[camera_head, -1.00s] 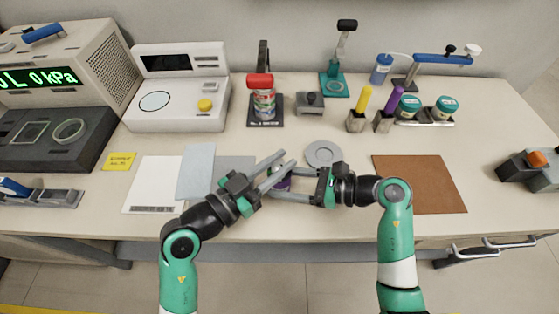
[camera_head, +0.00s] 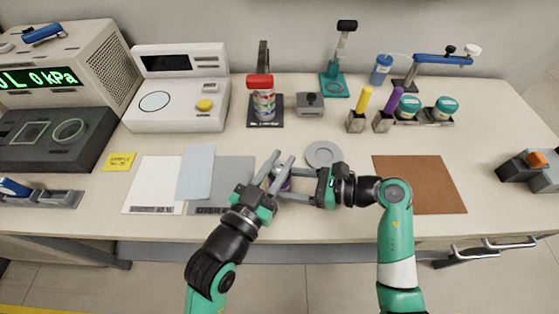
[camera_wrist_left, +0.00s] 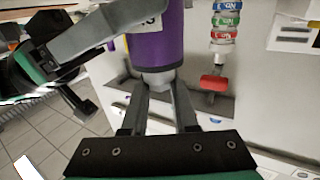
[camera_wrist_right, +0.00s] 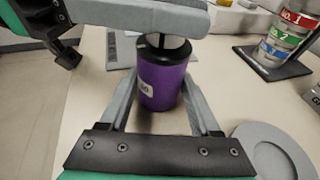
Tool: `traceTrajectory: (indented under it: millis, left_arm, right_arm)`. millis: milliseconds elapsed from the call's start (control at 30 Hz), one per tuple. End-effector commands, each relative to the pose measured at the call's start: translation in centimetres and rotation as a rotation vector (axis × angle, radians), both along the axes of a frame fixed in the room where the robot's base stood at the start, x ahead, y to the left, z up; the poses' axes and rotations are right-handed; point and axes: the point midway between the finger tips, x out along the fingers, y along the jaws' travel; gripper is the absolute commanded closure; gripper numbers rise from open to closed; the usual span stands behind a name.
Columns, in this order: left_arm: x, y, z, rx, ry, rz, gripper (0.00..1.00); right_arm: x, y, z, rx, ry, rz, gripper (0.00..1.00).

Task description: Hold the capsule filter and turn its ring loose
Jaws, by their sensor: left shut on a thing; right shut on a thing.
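The capsule filter (camera_head: 284,184) is a small purple cylinder above the front of the bench, mostly hidden by fingers in the head view. Its purple body with a white label shows in the right wrist view (camera_wrist_right: 163,80), upright, with a black rim on top. My right gripper (camera_head: 290,186) is shut on this body from the right. My left gripper (camera_head: 281,160) is shut on the grey end piece (camera_wrist_left: 158,80) beside the purple body. Its finger crosses over the capsule's top in the right wrist view. Whether that grey piece is the ring, I cannot tell.
A round grey dish (camera_head: 323,154) lies just behind my right gripper. A grey mat (camera_head: 232,168) and white sheets (camera_head: 150,185) lie to the left, a brown mat (camera_head: 420,184) to the right. A stack of colored rings (camera_head: 263,100) stands behind.

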Motion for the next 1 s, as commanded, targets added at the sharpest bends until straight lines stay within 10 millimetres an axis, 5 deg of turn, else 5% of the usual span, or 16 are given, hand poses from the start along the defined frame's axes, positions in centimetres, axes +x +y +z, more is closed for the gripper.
traceTrajectory:
  millis: [67, 100, 267, 667, 1000]
  left_arm:
    - [0.0, 0.0, -1.0, 0.01, 0.022, -0.001, 1.0]
    - [0.0, 0.0, -1.0, 0.01, 0.022, -0.001, 0.69]
    - [0.0, 0.0, -1.0, 0.01, 0.022, -0.001, 0.43]
    - [-0.4, 0.3, -0.4, 0.005, 0.01, 0.0, 0.43]
    - [-6.7, 3.7, -0.5, 0.006, 0.013, 0.001, 0.43]
  right_arm:
    - [0.0, 0.0, 0.1, 0.003, -0.003, 0.001, 1.0]
    - [0.0, 0.0, 0.1, 0.003, -0.003, 0.001, 1.0]
    - [0.0, 0.0, 0.1, 0.003, -0.003, 0.0, 1.0]
    - [0.0, 0.0, 0.1, 0.002, -0.002, -0.002, 1.0]
    - [0.0, 0.0, 0.1, 0.002, -0.001, -0.002, 1.0]
